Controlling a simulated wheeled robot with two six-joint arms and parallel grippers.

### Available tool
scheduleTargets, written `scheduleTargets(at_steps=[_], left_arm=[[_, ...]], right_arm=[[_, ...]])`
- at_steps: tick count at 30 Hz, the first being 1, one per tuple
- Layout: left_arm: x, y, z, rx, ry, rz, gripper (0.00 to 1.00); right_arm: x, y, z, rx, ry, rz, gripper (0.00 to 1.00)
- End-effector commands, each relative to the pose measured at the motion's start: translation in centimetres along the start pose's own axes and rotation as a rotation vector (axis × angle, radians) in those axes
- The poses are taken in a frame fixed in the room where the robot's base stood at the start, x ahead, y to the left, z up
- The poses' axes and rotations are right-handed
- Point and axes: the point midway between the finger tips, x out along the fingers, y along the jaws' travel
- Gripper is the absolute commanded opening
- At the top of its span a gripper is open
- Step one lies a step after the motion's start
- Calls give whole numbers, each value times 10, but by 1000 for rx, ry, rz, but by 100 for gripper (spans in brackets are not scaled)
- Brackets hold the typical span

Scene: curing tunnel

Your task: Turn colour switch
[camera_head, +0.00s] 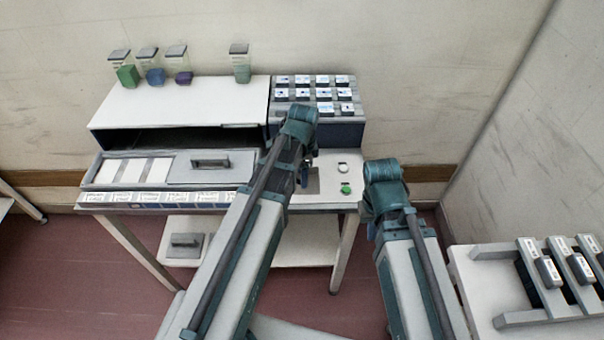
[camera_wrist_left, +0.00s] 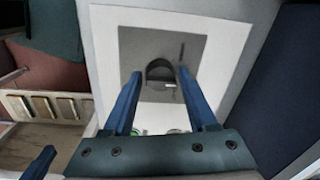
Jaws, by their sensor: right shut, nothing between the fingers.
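The colour switch is a dark rounded knob (camera_wrist_left: 160,72) on a grey plate with a white surround in the left wrist view. In the head view only part of its plate (camera_head: 313,182) shows beside my left wrist, and the knob is hidden. My left gripper (camera_wrist_left: 159,78) is open, its two blue fingers pointing at the plate, one on each side of the knob. I cannot tell whether they touch it. In the head view my left gripper (camera_head: 304,176) is mostly behind the wrist. My right gripper (camera_head: 371,232) is shut and empty, mostly hidden below its wrist.
A green button (camera_head: 346,188) and a white round one (camera_head: 342,168) lie right of the plate. A block of labelled keys (camera_head: 316,95) stands behind. A tunnel box (camera_head: 180,103) and a lidded tray (camera_head: 211,167) are left. A rack (camera_head: 550,275) stands at lower right.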

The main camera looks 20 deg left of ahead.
Motion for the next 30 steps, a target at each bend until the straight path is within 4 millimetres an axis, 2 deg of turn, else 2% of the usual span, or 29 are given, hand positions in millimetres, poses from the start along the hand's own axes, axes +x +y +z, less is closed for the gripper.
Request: scheduleTargets(at_steps=[1, 9, 20, 30], left_arm=[[0, 0, 0, 0, 0, 0, 47], [0, 0, 0, 0, 0, 1, 0], [0, 1, 0, -59, -3, 1, 0], [0, 1, -1, -322, -18, 2, 0]], right_arm=[[0, 0, 0, 0, 0, 0, 0], [0, 0, 0, 0, 0, 0, 0], [0, 0, 0, 0, 0, 0, 0], [0, 0, 0, 0, 0, 0, 0]])
